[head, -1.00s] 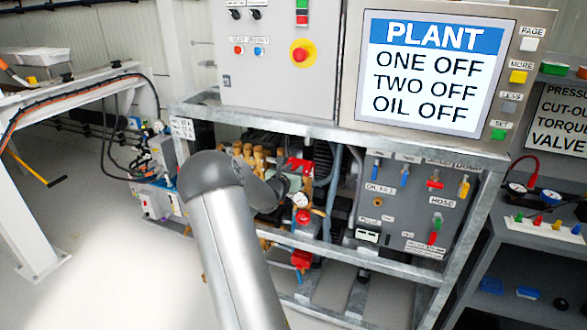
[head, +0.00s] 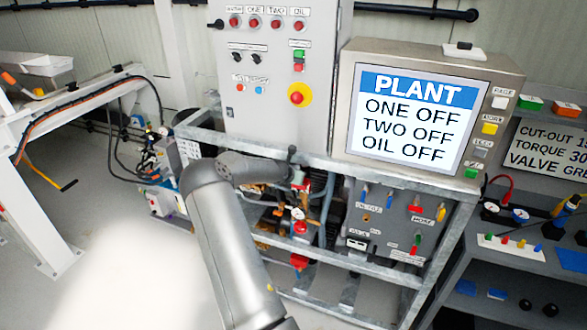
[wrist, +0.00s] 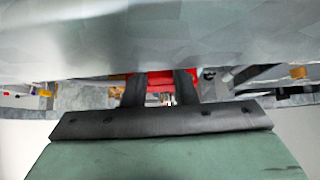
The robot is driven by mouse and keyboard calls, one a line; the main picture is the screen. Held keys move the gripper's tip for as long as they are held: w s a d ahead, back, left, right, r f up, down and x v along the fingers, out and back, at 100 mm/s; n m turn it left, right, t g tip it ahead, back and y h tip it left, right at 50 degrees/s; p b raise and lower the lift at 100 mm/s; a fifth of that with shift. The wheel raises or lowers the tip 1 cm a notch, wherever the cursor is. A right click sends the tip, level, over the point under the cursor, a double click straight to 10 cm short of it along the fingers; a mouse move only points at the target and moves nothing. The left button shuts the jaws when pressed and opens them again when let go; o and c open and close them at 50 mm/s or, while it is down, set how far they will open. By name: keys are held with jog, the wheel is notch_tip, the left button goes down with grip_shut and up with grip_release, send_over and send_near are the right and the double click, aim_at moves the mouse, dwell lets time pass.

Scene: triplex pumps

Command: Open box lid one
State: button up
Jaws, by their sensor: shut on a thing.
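In the wrist view, my gripper (wrist: 159,90) has its two dark fingers on either side of a red part (wrist: 152,77) and is shut on it. Most of the red part is hidden by the fingers and by a large pale grey surface above. In the head view, my arm reaches to the pump frame, and its end is hidden behind the steel rail and pipework. A red piece (head: 299,181) shows there beside the end of the arm. No lid labelled one can be made out, and I cannot tell whether the red part is that lid.
A galvanised frame (head: 405,179) surrounds the pumps. Above it stand a grey control cabinet (head: 268,105) and a screen (head: 408,110) reading PLANT, ONE OFF, TWO OFF, OIL OFF. A valve panel (head: 385,222) is to the right. A shelf (head: 525,252) holds small parts. Open floor lies left.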

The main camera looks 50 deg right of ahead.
jog(key=shift+w+d+r+y+p, duration=0.1)
jog(key=shift+d+r+y+p, duration=0.3)
jog(key=shift+p, duration=0.65)
jog(key=shift+a+f, duration=0.15)
jog(key=shift+f, duration=0.05)
jog(key=o, duration=1)
jog(key=b+v, duration=0.2)
jog(key=v, duration=1.5)
jog(key=shift+r, duration=0.3)
jog(key=shift+w, duration=0.1)
